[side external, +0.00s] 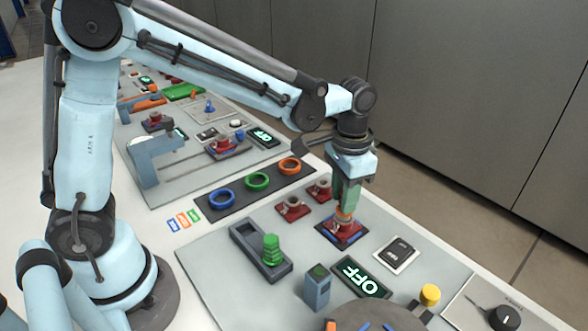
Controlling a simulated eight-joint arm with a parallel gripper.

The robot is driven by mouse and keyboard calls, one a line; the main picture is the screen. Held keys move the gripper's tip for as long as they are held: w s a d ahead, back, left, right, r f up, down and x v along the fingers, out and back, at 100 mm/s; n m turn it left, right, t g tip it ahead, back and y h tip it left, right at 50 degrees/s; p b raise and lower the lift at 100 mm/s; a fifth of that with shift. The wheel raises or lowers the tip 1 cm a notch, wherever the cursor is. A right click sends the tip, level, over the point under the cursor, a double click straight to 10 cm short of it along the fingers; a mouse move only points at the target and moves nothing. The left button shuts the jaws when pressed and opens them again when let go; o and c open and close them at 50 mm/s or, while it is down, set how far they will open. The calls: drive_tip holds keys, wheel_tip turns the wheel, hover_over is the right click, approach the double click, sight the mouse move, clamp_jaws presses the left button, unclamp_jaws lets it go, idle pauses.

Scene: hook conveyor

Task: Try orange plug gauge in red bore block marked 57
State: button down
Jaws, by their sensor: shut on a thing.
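My gripper (345,206) points straight down at the right of the work panel. It is shut on the orange plug gauge (344,214), of which only a small orange part shows below the fingers. Directly under it is a red bore block (341,231) on a dark base with blue edges. The gauge's lower end meets the top of this block in the picture; I cannot tell how deep it sits in the bore. Two more red blocks stand behind, one at left (292,208) and one farther back (319,190). No number is legible on any block.
A grey holder (246,240) with a green stepped gauge (271,250) stands left of the block. Blue (222,197), green (258,181) and orange (290,166) rings lie on a dark strip. A black switch (397,252), an OFF display (362,276) and a yellow button (430,294) are in front.

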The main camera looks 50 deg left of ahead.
drive_tip(key=shift+f, duration=0.55)
idle(0.8)
idle(0.6)
drive_tip(key=shift+r, duration=2.95)
